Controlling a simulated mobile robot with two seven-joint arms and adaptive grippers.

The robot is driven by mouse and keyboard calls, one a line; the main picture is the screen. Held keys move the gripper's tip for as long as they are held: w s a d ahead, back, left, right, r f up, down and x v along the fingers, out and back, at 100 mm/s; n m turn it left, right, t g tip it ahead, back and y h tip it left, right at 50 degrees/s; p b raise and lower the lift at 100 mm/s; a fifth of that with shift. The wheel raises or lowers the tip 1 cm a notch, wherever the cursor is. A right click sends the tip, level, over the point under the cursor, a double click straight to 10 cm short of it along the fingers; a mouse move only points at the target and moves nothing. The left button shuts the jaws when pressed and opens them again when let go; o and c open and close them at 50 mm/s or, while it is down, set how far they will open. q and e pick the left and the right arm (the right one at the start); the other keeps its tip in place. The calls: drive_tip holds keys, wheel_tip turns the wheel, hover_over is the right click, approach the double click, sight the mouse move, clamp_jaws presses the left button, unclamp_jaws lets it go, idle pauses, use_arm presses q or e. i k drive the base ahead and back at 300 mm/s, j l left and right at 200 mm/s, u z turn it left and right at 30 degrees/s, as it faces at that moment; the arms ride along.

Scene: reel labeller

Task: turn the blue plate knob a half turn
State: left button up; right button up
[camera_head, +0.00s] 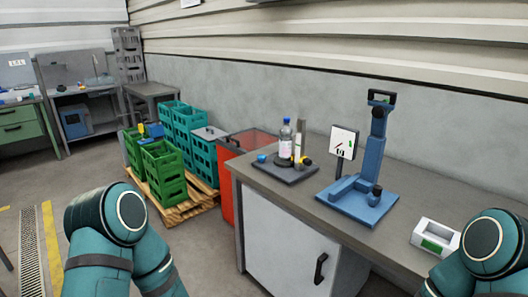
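A blue stand with a flat blue base plate (352,209) and a tall upright column (373,150) is on the grey worktop. Teal links of both my arms show at the lower left and lower right. Neither gripper is in the picture, and nothing of mine touches the stand.
A labelled bottle (286,140) stands on the dark plate. A white box with a green panel (435,238) lies on the right. A grey cabinet (290,240) supports the worktop. Green crates (164,172) and a red bin (228,190) are left.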

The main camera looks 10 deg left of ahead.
sight(262, 157)
drive_tip(key=i+j+z, duration=0.1)
drive_tip(key=i+j, duration=0.15)
drive_tip(key=i+j+z, duration=0.1)
drive_tip(key=j, duration=0.35)
drive_tip(key=i+j+z, duration=0.1)
drive_tip(key=i+j, duration=0.2)
drive_tip(key=i+j+z, duration=0.1)
drive_tip(key=j, duration=0.4)
drive_tip(key=i+j+z, duration=0.1)
drive_tip(key=i+j, duration=0.15)
drive_tip(key=j, duration=0.15)
